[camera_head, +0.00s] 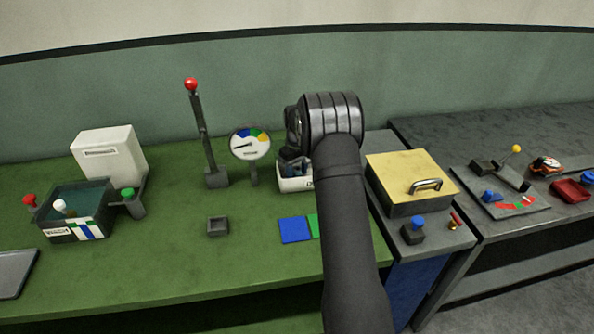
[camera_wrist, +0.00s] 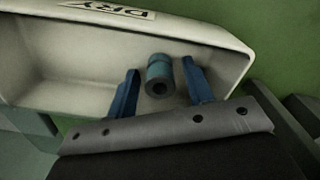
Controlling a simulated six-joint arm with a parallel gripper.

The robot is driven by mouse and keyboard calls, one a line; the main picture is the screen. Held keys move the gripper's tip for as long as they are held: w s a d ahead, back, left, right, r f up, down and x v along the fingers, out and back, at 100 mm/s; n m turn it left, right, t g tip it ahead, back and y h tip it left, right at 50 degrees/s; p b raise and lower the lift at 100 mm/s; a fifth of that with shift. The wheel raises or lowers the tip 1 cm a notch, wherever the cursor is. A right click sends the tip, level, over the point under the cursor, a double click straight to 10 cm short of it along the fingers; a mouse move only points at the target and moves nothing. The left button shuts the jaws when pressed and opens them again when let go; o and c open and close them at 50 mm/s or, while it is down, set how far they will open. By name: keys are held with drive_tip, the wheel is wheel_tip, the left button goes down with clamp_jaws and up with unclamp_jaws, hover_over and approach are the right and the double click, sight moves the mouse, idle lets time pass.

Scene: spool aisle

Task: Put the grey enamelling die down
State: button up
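The grey enamelling die (camera_wrist: 159,70) is a short grey-teal cylinder with a dark hole in its end. It sits inside a white bin (camera_wrist: 40,75) marked DRY in the wrist view. My gripper (camera_wrist: 160,68) has its two blue fingers on either side of the die, with a gap visible at each side, so it looks open. In the head view my gripper (camera_head: 292,160) is over the white bin (camera_head: 297,185), which my arm partly hides. The die cannot be made out there.
A blue square (camera_head: 295,229) and a partly hidden green one lie before the bin. A small grey tray (camera_head: 217,226) is to their left. A dial gauge (camera_head: 250,145) and a red-knobbed lever (camera_head: 202,135) stand left of the bin. A yellow-lidded box (camera_head: 410,175) stands right.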

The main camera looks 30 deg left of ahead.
sight(297, 168)
wheel_tip(297, 168, up, 12)
drive_tip(key=shift+r, duration=0.2)
idle(0.5)
drive_tip(key=shift+f, duration=0.15)
wheel_tip(297, 168, down, 11)
drive_tip(key=shift+f, duration=0.2)
drive_tip(key=shift+r, duration=1.75)
drive_tip(key=shift+f, duration=0.1)
